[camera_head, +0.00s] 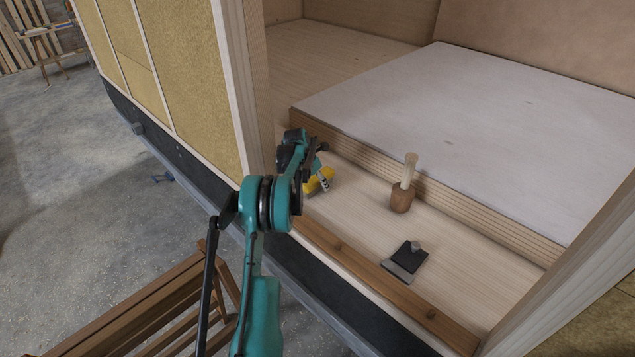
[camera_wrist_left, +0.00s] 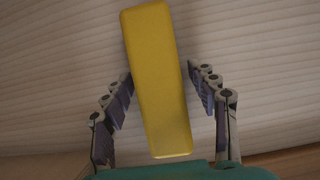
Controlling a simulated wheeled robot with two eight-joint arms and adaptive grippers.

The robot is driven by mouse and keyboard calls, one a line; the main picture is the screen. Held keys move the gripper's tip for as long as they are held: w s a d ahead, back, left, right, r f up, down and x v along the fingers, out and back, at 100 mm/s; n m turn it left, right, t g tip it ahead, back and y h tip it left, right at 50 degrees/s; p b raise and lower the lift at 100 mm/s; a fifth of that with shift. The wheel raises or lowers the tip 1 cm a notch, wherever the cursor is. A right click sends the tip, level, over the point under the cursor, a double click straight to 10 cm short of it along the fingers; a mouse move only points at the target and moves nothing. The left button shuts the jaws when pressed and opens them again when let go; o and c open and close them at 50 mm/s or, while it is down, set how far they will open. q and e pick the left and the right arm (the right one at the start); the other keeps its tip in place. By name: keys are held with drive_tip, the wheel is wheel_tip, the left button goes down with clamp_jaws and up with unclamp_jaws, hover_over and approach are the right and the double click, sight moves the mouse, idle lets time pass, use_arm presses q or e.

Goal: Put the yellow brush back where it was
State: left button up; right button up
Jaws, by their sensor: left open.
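The yellow brush (camera_head: 319,181) lies on the light wooden floor of the trailer, just inside the doorway. In the left wrist view the brush (camera_wrist_left: 157,80) shows as a long yellow block, slightly tilted. My left gripper (camera_head: 323,170) is at the brush, and its arm hides part of it in the head view. In the wrist view the left gripper's fingers (camera_wrist_left: 166,82) stand open on either side of the brush, with a gap at least on the right. I cannot tell whether the left finger touches it. My right gripper is not in view.
A wooden mallet (camera_head: 402,184) stands on the floor to the right. A dark scraper-like tool (camera_head: 405,262) lies nearer the sill (camera_head: 385,283). A raised white-topped platform (camera_head: 480,120) is behind. The door post (camera_head: 245,90) is close to my left arm. A wooden chair (camera_head: 150,310) stands outside.

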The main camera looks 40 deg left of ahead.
use_arm(q)
drive_tip(key=p+v, duration=0.2)
drive_tip(key=v, duration=0.9)
drive_tip(key=shift+s+r, duration=0.1)
drive_tip(key=shift+r, duration=0.3)
drive_tip(key=shift+d+r, duration=0.25)
drive_tip(key=shift+r, duration=0.05)
drive_tip(key=s+d+r+m, duration=0.3)
drive_tip(key=d+r+m, duration=0.15)
drive_tip(key=d, duration=0.35)
drive_tip(key=s+d+r+m, duration=0.3)
drive_tip(key=d+m, duration=0.3)
drive_tip(key=d, duration=0.2)
drive_tip(key=s+d+r+m, duration=0.3)
drive_tip(key=d+r+m, duration=0.15)
drive_tip(key=d, duration=0.35)
drive_tip(key=s+d+f+m+t, duration=0.1)
drive_tip(key=s+d+f+m, duration=0.2)
drive_tip(key=s+d+m, duration=0.5)
drive_tip(key=s+d+f+m+t, duration=0.1)
drive_tip(key=s+d+f+m, duration=0.2)
drive_tip(key=s+d+m, duration=0.5)
drive_tip(key=s+m, duration=0.4)
drive_tip(key=shift+f+t, duration=0.3)
drive_tip(key=shift+f, duration=0.05)
drive_tip(key=shift+f, duration=0.1)
